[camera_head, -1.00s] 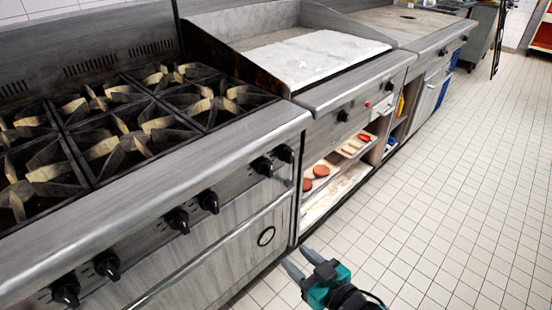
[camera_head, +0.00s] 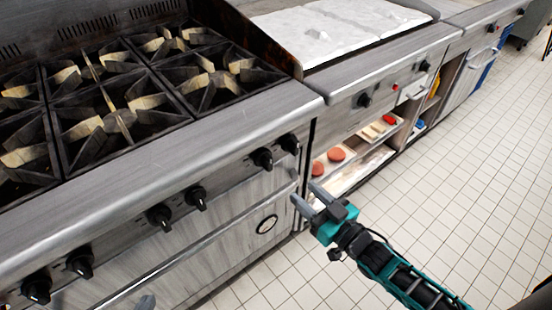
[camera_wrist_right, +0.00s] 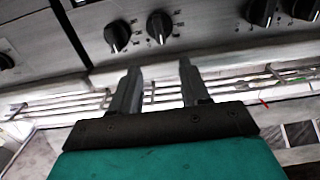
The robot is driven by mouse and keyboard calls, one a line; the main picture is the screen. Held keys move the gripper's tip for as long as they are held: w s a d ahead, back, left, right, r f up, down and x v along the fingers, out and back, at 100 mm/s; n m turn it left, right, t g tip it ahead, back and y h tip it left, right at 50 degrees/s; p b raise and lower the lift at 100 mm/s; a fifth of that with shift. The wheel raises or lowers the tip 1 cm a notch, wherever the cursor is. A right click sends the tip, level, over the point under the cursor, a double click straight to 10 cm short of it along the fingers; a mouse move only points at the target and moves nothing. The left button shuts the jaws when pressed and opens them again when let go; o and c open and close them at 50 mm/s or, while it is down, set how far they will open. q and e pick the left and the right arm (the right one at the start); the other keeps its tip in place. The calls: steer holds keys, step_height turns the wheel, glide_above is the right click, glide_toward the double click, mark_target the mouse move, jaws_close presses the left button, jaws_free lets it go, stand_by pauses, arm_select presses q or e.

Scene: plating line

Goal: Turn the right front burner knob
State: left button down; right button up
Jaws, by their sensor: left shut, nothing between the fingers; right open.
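The range's front panel carries a row of black knobs. Its rightmost pair is a right-end knob (camera_head: 289,144) and a neighbouring knob (camera_head: 262,158); I cannot tell which serves the right front burner. A knob pair (camera_wrist_right: 138,31) also shows in the right wrist view beyond the fingertips, beside a dark vertical gap. My right gripper (camera_head: 308,199) is open and empty, in front of the range's right end and apart from the knobs. Its two fingers (camera_wrist_right: 157,84) also show in the wrist view.
The range top (camera_head: 120,95) has black grates. A long oven handle (camera_head: 200,245) runs below the knobs. The tiled floor (camera_head: 450,170) is clear.

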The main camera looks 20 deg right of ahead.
mark_target(271, 162)
steer(key=b+x, duration=0.1)
steer(key=x, duration=1.1)
steer(key=shift+w+a, duration=0.15)
steer(key=shift+w, duration=0.1)
jaws_close()
